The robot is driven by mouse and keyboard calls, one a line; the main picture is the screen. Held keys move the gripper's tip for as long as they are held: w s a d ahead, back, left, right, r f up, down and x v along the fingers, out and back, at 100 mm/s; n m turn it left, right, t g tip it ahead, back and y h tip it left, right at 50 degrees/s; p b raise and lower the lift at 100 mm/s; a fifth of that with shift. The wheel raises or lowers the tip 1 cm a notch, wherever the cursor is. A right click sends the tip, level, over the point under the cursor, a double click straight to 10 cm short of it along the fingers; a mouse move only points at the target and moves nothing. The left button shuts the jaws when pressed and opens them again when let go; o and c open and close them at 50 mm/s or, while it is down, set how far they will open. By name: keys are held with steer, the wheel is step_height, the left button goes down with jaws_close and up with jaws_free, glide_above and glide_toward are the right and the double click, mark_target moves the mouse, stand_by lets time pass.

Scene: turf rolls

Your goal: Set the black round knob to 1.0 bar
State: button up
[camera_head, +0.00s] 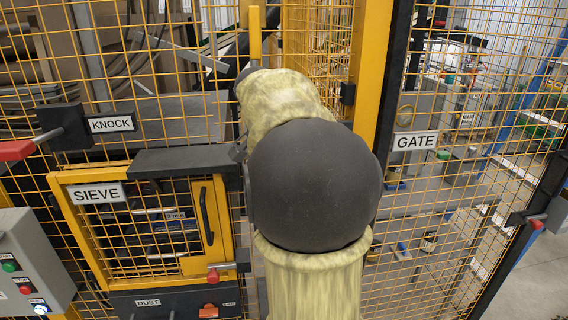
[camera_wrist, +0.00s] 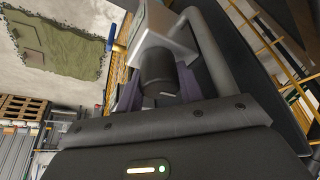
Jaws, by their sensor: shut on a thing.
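The black round knob (camera_wrist: 157,72) shows in the wrist view, below a light grey metal housing (camera_wrist: 168,40). A short pale mark shows on its lower part. My gripper (camera_wrist: 160,86) has its dark purplish fingers on both sides of the knob and is shut on it. In the head view my own arm fills the middle and hides the knob and my gripper.
A yellow mesh fence spans the head view, with a SIEVE door (camera_head: 211,232), a KNOCK sign (camera_head: 110,124) and a GATE sign (camera_head: 415,141). A grey button box (camera_head: 30,262) stands at left. A thick grey pipe (camera_wrist: 212,55) runs close beside the knob.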

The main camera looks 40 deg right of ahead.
steer(key=shift+m, duration=0.4)
steer(key=o, duration=0.7)
steer(key=shift+n, duration=0.3)
